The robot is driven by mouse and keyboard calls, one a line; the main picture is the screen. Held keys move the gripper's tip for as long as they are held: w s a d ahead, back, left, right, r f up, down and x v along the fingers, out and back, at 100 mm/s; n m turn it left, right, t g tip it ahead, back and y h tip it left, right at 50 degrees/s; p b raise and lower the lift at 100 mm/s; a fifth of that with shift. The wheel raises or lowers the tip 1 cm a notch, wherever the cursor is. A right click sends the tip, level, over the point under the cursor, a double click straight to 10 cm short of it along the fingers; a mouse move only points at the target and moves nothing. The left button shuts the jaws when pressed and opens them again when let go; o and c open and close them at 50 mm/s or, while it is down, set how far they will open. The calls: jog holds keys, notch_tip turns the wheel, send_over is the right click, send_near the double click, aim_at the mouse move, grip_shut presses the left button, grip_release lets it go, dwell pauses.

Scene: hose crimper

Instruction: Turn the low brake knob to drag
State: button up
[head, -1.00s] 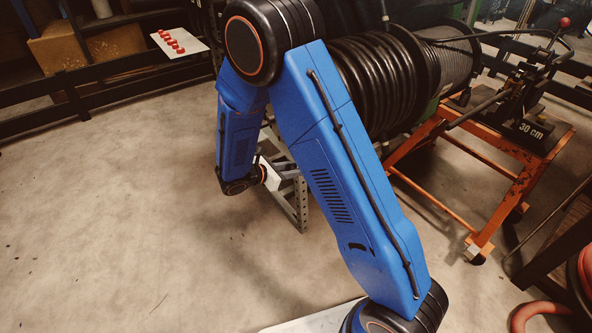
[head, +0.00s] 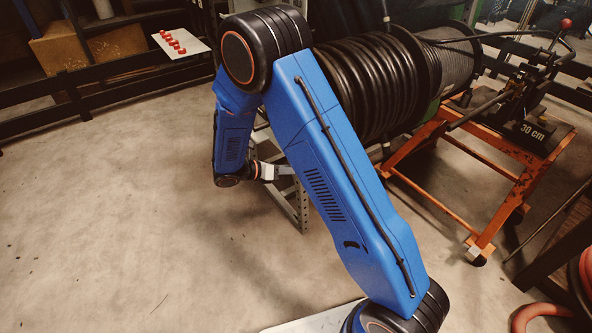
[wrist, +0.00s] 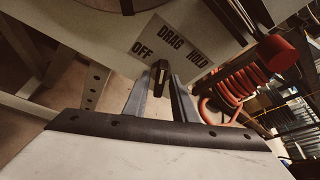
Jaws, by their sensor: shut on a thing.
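The low brake knob (wrist: 160,73) is a small dark knob on a pale panel in the wrist view. A label plate behind it reads OFF, DRAG (wrist: 171,38) and HOLD, from left to right. My gripper (wrist: 160,88) has its two grey fingers on either side of the knob and is shut on it. The knob's narrow end points up toward the label, but I cannot tell exactly which word it marks. In the head view my gripper (head: 285,171) is at the grey metal stand (head: 303,205) below the hose reel; the knob itself is hidden there.
A black hose reel (head: 375,80) stands behind my arm. An orange cart (head: 415,200) with a crimper stands at right. In the wrist view a red-ended part (wrist: 277,52) and red coiled hose (wrist: 235,92) are right of the fingers. The floor at left is clear.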

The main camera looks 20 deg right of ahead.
dwell(0.3)
jog(key=o, duration=0.7)
jog(key=shift+a, duration=0.1)
jog(key=v, duration=1.7)
jog(key=shift+r, duration=0.2)
jog(key=shift+a, duration=0.1)
